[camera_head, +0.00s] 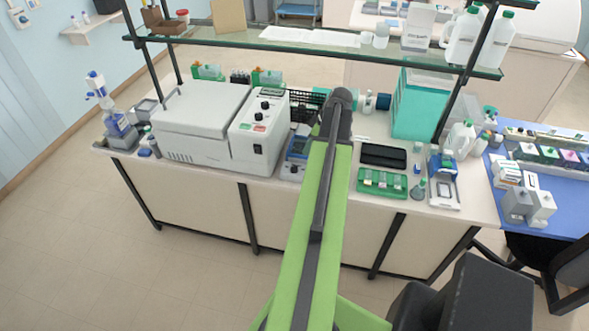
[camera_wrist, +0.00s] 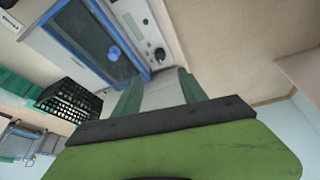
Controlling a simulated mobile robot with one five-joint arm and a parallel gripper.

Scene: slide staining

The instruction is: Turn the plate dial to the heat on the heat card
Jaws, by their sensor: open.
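The plate (camera_head: 299,146), a blue-framed unit with a dark top, stands on the bench just left of my arm's end. It also fills the upper part of the wrist view (camera_wrist: 72,47). Its pale front panel carries a small dark dial (camera_wrist: 160,53), with a green mark further along the panel. In the wrist view my gripper (camera_wrist: 161,85) is open, its two fingers apart, with nothing seen between them. The dial lies just beyond the fingers, and I see no contact. In the head view my arm hides the gripper. I cannot make out a heat card.
A large grey-white machine (camera_head: 202,128) stands left of the plate. A black basket (camera_wrist: 69,104) is close by in the wrist view. A green tray (camera_head: 382,183) and a dark case (camera_head: 384,155) lie right of my arm. A glass shelf (camera_head: 300,50) spans above the bench.

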